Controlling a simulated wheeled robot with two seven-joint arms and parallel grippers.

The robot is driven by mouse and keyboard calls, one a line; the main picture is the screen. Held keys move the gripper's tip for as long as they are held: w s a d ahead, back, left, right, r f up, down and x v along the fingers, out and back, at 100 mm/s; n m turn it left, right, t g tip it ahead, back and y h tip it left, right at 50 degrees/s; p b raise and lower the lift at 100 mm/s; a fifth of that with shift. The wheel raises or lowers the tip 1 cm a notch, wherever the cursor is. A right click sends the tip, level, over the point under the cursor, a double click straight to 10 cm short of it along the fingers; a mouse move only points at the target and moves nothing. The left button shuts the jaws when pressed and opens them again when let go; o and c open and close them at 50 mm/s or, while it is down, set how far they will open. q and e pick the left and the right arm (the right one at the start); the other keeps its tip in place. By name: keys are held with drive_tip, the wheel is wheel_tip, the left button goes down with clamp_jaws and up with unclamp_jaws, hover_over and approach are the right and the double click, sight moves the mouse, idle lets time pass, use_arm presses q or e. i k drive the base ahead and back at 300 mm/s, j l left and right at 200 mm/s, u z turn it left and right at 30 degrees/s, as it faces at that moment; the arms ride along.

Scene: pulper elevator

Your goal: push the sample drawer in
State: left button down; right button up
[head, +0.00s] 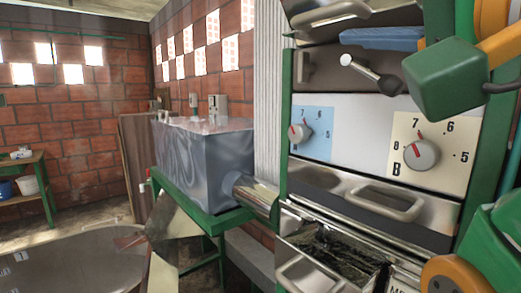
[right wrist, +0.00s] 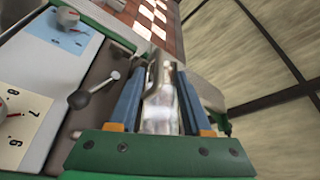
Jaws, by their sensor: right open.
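The machine front (head: 365,95) has several metal handles. At the bottom, an open drawer (head: 345,248) with dark contents sticks out, with its handle (head: 305,275) at the front. Another metal handle (head: 330,12) is at the top. I cannot tell which one belongs to the sample drawer. My right gripper (head: 350,38) is at the top handle, above the black lever. In the right wrist view its blue fingers are open, with a shiny metal handle (right wrist: 160,105) between them; contact cannot be told. My left gripper is not in view.
Two dials, the left (head: 299,132) and the right (head: 421,154), are on the panel. A metal tank (head: 205,150) on a green stand is to the left. A round grey surface (head: 70,265) is at lower left.

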sight(310, 258)
drive_tip(key=k, duration=0.95)
